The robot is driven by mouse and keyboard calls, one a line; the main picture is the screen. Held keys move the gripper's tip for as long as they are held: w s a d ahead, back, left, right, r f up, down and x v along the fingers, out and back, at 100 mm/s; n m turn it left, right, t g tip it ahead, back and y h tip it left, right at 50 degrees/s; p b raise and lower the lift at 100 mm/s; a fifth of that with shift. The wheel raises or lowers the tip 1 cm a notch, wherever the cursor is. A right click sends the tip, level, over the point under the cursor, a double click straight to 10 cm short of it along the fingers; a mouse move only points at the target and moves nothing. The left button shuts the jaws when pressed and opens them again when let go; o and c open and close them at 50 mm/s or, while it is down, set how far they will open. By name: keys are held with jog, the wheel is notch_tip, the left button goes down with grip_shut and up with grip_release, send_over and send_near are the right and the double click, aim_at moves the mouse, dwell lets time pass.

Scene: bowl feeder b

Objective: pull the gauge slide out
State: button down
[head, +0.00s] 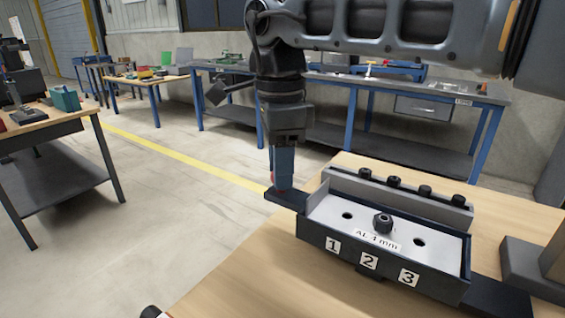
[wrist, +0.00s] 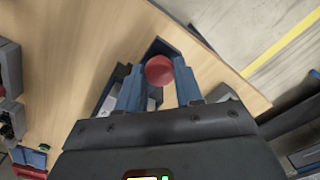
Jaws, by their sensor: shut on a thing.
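The gauge fixture (head: 375,268) is a dark block on the wooden table, with a light metal plate on top marked "AL 4 mm" and labels 1, 2 and 3 on its front. A dark flat slide (head: 290,200) sticks out of its left end. My gripper (head: 282,188) points down over that slide end. In the wrist view my gripper (wrist: 159,78) has its blue fingers on either side of a red round knob (wrist: 159,70) and is shut on it. The fingers hide most of the knob in the head view.
A rail with several black knobs (head: 410,190) stands behind the plate. A dark flat piece (head: 500,298) shows at the fixture's right end, near a grey block (head: 535,268). The wooden table (head: 235,270) is clear in front. Open floor lies to the left.

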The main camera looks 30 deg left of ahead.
jog(key=shift+a+r, duration=0.1)
jog(key=shift+a, duration=0.15)
jog(key=c, duration=0.7)
grip_release()
jog(key=shift+c, duration=0.2)
jog(key=shift+r, duration=3.85)
